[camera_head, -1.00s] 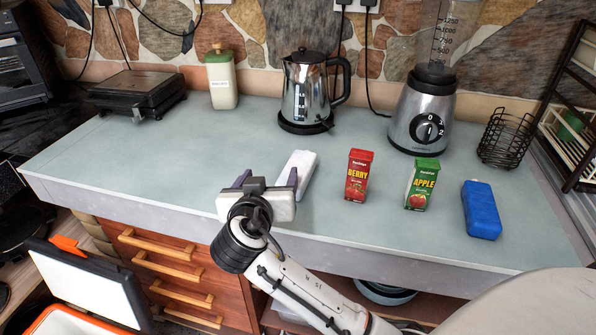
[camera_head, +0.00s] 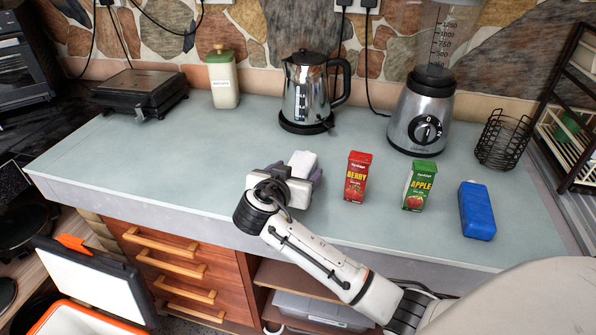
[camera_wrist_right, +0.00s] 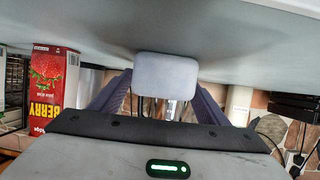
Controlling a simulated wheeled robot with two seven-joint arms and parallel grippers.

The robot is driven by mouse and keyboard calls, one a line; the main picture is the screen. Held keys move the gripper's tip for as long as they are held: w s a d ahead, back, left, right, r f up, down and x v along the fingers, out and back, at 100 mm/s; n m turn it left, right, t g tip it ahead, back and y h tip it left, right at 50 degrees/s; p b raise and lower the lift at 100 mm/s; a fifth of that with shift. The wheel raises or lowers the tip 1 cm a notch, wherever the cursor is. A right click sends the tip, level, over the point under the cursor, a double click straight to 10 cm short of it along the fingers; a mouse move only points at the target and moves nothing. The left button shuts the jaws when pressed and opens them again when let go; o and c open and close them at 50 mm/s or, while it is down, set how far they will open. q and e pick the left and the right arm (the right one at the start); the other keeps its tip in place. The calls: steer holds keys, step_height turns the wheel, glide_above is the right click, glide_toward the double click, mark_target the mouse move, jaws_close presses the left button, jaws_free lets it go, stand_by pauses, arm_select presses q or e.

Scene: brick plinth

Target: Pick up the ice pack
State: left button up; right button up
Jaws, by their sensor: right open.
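A smooth white block (camera_head: 303,160) lies on the counter near its front edge. Either could be the ice pack; the frames do not settle which. My right gripper (camera_head: 292,176) is open at the white block, its purple fingers either side of it. In the right wrist view the block (camera_wrist_right: 166,75) shows as a pale rounded end between the open fingers (camera_wrist_right: 163,92); I cannot tell whether they touch it. The gripper body hides the block's near part. My left gripper is not in view.
A red berry carton (camera_head: 356,177) and a green apple carton (camera_head: 419,186) stand right of the gripper. A kettle (camera_head: 305,90), a blender (camera_head: 422,115) and a wire basket (camera_head: 502,140) stand behind. The counter's left part (camera_head: 140,160) is clear. An open orange-rimmed box (camera_head: 85,315) is below left.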

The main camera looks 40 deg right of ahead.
steer(key=shift+w+d+f, duration=0.2)
steer(key=shift+w+d, duration=0.1)
steer(key=shift+d, duration=0.1)
steer(key=c, duration=1.4)
steer(key=shift+r, duration=0.15)
